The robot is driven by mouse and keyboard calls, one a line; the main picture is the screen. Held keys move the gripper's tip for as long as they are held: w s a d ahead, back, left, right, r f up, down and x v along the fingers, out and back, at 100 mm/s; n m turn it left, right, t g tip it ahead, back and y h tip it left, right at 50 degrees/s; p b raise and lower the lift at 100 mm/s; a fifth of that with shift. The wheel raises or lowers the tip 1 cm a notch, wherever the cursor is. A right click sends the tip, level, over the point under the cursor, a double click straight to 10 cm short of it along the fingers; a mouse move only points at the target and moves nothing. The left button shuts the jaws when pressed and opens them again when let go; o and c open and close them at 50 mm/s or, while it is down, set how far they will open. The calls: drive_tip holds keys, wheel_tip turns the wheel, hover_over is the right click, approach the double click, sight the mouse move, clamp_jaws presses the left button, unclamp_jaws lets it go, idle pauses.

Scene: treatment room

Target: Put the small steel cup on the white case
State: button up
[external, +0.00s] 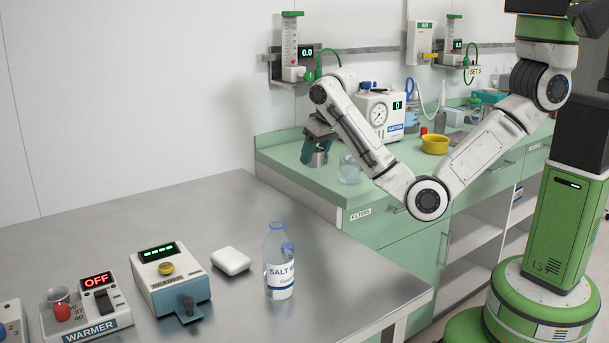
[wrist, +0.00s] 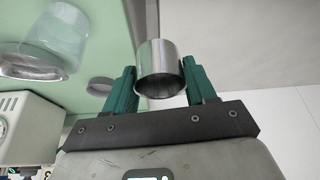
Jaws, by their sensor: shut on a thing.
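The small steel cup (wrist: 160,58) is between the two green fingers of my gripper (wrist: 160,88) in the wrist view, and the gripper is shut on it. In the external view my gripper (external: 316,141) points down over the green counter with the cup (external: 315,158) at its tip. I cannot tell whether the cup touches the counter. The white case (external: 231,261), small with rounded edges, lies on the steel table, well to the lower left of my gripper. Nothing covers it.
A clear beaker (external: 350,170) stands close beside the cup. A salt water bottle (external: 279,262) stands right of the case, and a device with a yellow knob (external: 169,278) stands left of it. A gauge box (external: 379,112) and yellow bowl (external: 435,144) are on the counter. The table's back is clear.

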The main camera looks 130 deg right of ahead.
drive_tip(key=w+a+r+n+t+y+p, duration=0.3)
drive_tip(key=w+a+n+p, duration=0.2)
drive_tip(key=w+a+n, duration=1)
drive_tip(key=m+b, duration=0.2)
drive_tip(key=m, duration=0.1)
approach(222, 255)
drive_tip(key=s+r, duration=0.1)
drive_tip(key=r, duration=0.1)
drive_tip(key=s+a+r, duration=0.1)
drive_tip(key=s, duration=0.1)
drive_tip(key=shift+r, duration=0.4)
drive_tip(key=w+f, duration=0.2)
drive_tip(key=w+d+f, duration=0.1)
drive_tip(key=f, duration=0.1)
drive_tip(key=shift+w+d+f, duration=0.15)
drive_tip(key=shift+w+f, duration=0.25)
drive_tip(key=shift+w+d+f, duration=0.15)
drive_tip(key=shift+w+f, duration=0.3)
drive_tip(key=shift+f, duration=1.65)
drive_tip(key=shift+f, duration=0.1)
